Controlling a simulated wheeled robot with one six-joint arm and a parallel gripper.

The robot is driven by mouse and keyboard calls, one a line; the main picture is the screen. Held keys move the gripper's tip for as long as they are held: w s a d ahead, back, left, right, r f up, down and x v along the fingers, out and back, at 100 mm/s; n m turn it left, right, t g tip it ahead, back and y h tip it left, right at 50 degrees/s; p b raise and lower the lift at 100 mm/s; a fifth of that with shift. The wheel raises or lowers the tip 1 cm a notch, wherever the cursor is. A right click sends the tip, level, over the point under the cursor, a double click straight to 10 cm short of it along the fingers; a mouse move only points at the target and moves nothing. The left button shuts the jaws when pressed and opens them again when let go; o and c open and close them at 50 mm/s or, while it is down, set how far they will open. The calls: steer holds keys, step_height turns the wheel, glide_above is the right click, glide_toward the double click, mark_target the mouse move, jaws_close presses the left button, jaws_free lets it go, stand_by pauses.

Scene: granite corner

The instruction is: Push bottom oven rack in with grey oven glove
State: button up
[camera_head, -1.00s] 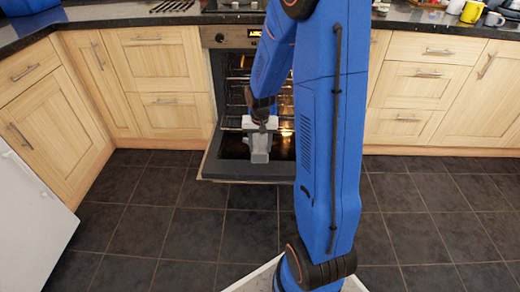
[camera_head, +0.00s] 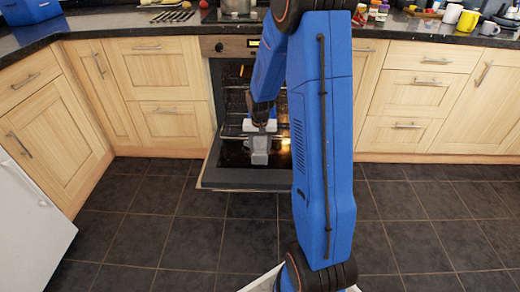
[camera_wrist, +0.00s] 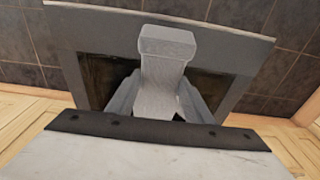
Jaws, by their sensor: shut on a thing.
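The grey oven glove (camera_head: 260,151) is in my gripper (camera_head: 259,138), in front of the oven opening and above the lowered oven door (camera_head: 222,181). In the wrist view the glove (camera_wrist: 166,65) stands out between the two grey fingers of my gripper (camera_wrist: 160,98), which are shut on it. Wire racks (camera_head: 236,101) show inside the lit oven, left of my arm. The bottom rack (camera_head: 232,137) is partly hidden by my arm and gripper. I cannot tell how far out it stands or whether the glove touches it.
The oven door (camera_wrist: 232,38) lies open under the gripper in the wrist view. Wooden cabinets (camera_head: 165,85) flank the oven. A pot (camera_head: 238,8) and several utensils stand on the dark worktop (camera_head: 110,22). The tiled floor (camera_head: 170,225) before the door is clear.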

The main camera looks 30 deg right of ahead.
mark_target(261, 143)
steer(key=shift+w+d, duration=0.65)
steer(key=shift+w, duration=0.35)
steer(key=shift+w+d, duration=0.7)
steer(key=shift+w, duration=0.25)
steer(key=shift+w+d, duration=0.65)
steer(key=shift+w, duration=0.35)
steer(key=shift+w+d, duration=0.65)
steer(key=shift+w, duration=0.3)
steer(key=shift+w+d, duration=0.65)
steer(key=shift+w, duration=0.35)
steer(key=shift+w+d, duration=0.65)
steer(key=shift+w, duration=0.3)
steer(key=shift+w+d, duration=0.65)
steer(key=shift+w, duration=0.3)
steer(key=shift+w+d, duration=0.65)
steer(key=shift+w, duration=0.35)
steer(key=shift+w+d, duration=0.65)
steer(key=shift+w, duration=0.3)
steer(key=shift+w+d, duration=0.55)
steer(key=shift+w, duration=0.25)
steer(key=shift+w+d, duration=0.55)
steer(key=shift+w, duration=0.3)
steer(key=shift+w+d, duration=0.55)
steer(key=shift+w, duration=0.25)
steer(key=shift+w+d+r, duration=0.1)
steer(key=shift+w+d, duration=0.2)
steer(key=shift+w, duration=0.15)
steer(key=shift+c, duration=0.7)
